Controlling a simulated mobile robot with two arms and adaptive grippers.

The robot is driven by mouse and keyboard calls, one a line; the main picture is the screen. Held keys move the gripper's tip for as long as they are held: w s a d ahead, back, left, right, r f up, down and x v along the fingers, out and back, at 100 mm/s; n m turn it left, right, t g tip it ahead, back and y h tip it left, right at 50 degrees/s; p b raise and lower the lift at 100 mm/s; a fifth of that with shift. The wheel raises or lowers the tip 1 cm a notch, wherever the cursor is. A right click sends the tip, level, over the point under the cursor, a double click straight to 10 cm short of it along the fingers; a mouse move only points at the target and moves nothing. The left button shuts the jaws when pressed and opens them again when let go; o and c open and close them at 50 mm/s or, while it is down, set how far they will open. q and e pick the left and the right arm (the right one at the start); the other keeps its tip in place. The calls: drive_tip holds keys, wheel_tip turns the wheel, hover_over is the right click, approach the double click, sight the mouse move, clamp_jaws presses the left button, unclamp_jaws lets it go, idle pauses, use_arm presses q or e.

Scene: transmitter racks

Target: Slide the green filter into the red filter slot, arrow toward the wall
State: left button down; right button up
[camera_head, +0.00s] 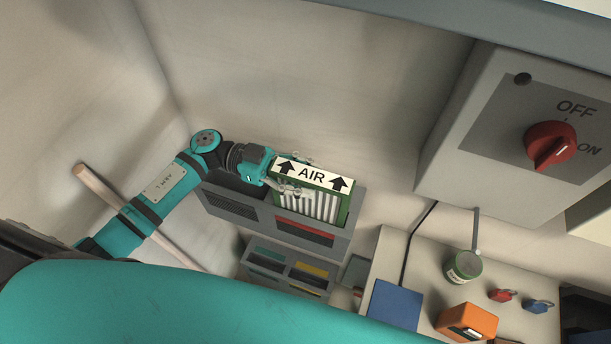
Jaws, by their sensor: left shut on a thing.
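The green filter (345,208) has white pleats and a white top label reading AIR with two black arrows. The arrows point up in the picture, toward the back wall. My left gripper (302,176) is shut on the filter at its left end. The filter is upright over the red filter slot (305,231), whose red strip shows on the front of the grey rack (345,243). The filter's lower edge is hidden behind the rack's front, so I cannot tell how deep it sits. My right gripper is not in view.
An open slot (232,182) lies left of the filter. A lower rack (288,268) has green and yellow strips. At right are a switch box (490,110), a green can (463,267), an orange device (466,322), a blue block (393,305) and padlocks (502,295). A wooden stick (98,186) passes behind my left arm.

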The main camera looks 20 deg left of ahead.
use_arm(q)
drive_tip(key=shift+f+b, duration=0.95)
drive_tip(key=shift+f, duration=0.6)
drive_tip(key=c, duration=0.8)
unclamp_jaws()
